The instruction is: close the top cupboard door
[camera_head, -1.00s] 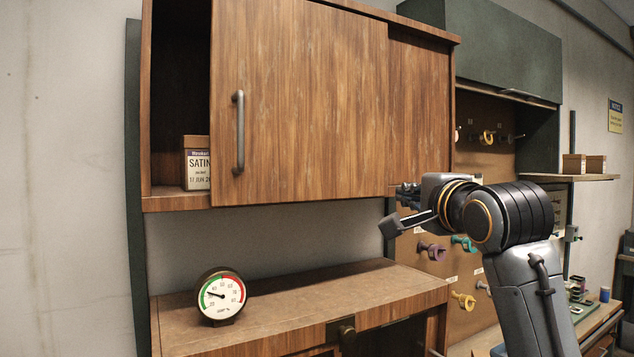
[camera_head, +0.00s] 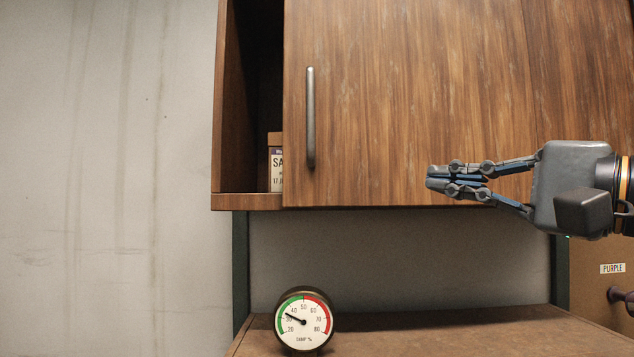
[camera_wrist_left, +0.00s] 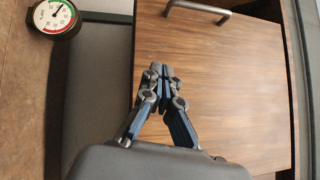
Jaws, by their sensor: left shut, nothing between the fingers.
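The top cupboard's wooden door (camera_head: 420,90) covers the middle of the cupboard and leaves a dark open gap (camera_head: 262,70) at its left. Its upright metal handle (camera_head: 311,118) is near the door's left edge. My left gripper (camera_head: 434,178) enters from the right in the head view, fingers shut and empty, pointing left. It is in front of the door's lower part, right of the handle; contact cannot be told. In the left wrist view the shut fingers (camera_wrist_left: 160,70) show against the door (camera_wrist_left: 235,90), with the handle (camera_wrist_left: 200,8) beyond. My right gripper is not in view.
A small labelled box (camera_head: 277,172) stands inside the gap, partly hidden by the door. A round gauge (camera_head: 304,320) stands on the lower wooden cabinet top (camera_head: 420,325). A bare wall (camera_head: 100,150) is at left.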

